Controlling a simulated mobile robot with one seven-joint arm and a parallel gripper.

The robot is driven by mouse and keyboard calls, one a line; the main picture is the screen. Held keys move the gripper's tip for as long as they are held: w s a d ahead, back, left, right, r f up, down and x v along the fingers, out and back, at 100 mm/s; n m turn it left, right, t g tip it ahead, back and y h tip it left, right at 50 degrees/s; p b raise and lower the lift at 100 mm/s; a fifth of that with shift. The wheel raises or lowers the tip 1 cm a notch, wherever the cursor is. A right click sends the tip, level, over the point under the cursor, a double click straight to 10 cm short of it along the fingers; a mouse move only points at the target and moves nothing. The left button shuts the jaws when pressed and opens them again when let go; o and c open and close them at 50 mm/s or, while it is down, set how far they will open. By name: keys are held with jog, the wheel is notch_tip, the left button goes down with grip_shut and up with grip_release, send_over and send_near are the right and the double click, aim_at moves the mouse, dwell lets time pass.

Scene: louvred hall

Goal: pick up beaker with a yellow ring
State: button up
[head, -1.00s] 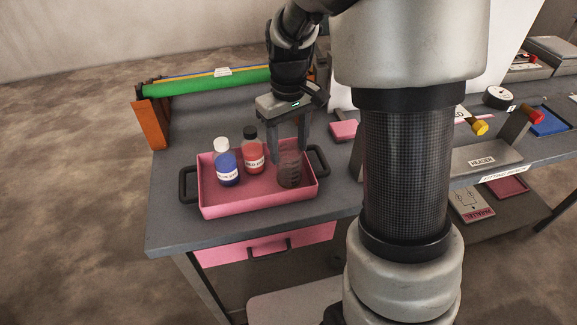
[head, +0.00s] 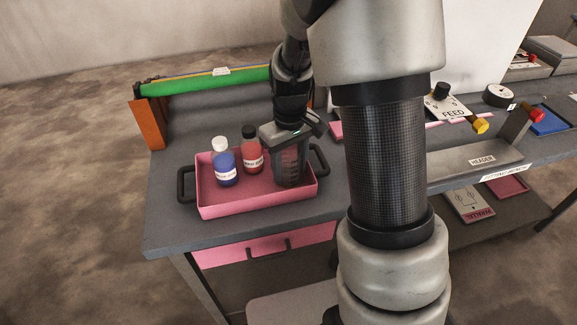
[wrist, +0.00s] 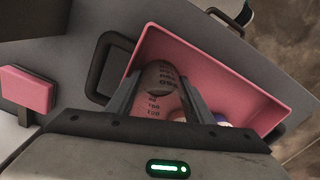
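A clear beaker (head: 290,176) with dark graduation marks stands in the right part of a pink tray (head: 250,207); I cannot make out a yellow ring on it. My gripper (head: 289,168) is lowered over the beaker from above. In the wrist view, my gripper's (wrist: 162,82) two fingers stand on either side of the beaker (wrist: 163,76), spread apart. Whether they touch its wall is hard to tell. The beaker's lower part is hidden by the tray wall in the head view.
A blue bottle with a white cap (head: 225,168) and a red bottle with a black cap (head: 252,157) stand left of the beaker in the tray. The tray has dark side handles (head: 320,160). A green roll (head: 205,80) lies at the back of the bench.

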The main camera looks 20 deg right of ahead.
jog(key=shift+c, duration=1.2)
notch_tip(320, 180, up, 10)
jog(key=m+p, duration=0.4)
jog(key=p, duration=0.7)
jog(key=shift+s+a+f, duration=0.15)
jog(key=shift+s+f, duration=0.05)
jog(key=shift+s, duration=0.2)
